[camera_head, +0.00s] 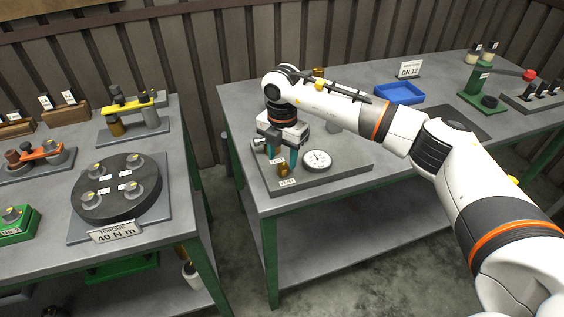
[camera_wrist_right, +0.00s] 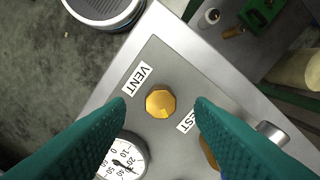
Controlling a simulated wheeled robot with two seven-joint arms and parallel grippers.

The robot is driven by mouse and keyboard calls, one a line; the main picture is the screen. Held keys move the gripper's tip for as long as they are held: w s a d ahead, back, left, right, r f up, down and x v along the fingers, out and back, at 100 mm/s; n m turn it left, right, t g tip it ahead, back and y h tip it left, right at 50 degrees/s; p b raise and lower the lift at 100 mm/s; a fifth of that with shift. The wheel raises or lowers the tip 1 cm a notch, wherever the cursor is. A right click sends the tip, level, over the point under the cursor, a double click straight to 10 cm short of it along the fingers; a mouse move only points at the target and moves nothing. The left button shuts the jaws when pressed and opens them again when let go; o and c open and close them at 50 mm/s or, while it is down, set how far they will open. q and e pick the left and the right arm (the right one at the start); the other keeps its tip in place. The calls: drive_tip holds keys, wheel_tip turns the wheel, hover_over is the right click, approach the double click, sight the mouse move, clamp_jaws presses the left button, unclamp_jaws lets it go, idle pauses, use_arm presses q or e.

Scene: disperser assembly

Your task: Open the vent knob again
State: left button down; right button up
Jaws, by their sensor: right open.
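The vent knob (camera_wrist_right: 160,103) is a small brass, many-sided knob beside the VENT label (camera_wrist_right: 137,79) on a grey plate. In the head view the brass knob (camera_head: 284,170) stands near the plate's front edge, just behind its VENT label (camera_head: 287,183). My right gripper (camera_head: 282,157) points down over the plate. Its teal fingers are open, and in the wrist view they lie on either side of the knob with gaps. Contact is not visible. A second brass part (camera_wrist_right: 208,152) near the TEST label (camera_wrist_right: 187,121) is partly hidden by a finger. My left gripper is out of view.
A round dial gauge (camera_head: 317,160) sits on the plate close to the right of the knob. A blue tray (camera_head: 399,93), a DN 12 sign (camera_head: 408,70) and a green stand (camera_head: 483,88) are further right. A second table (camera_head: 190,190) with a torque fixture stands left, across a gap.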

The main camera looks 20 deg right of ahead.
sight(282, 167)
drive_tip(key=shift+f, duration=1.95)
drive_tip(key=c, duration=1)
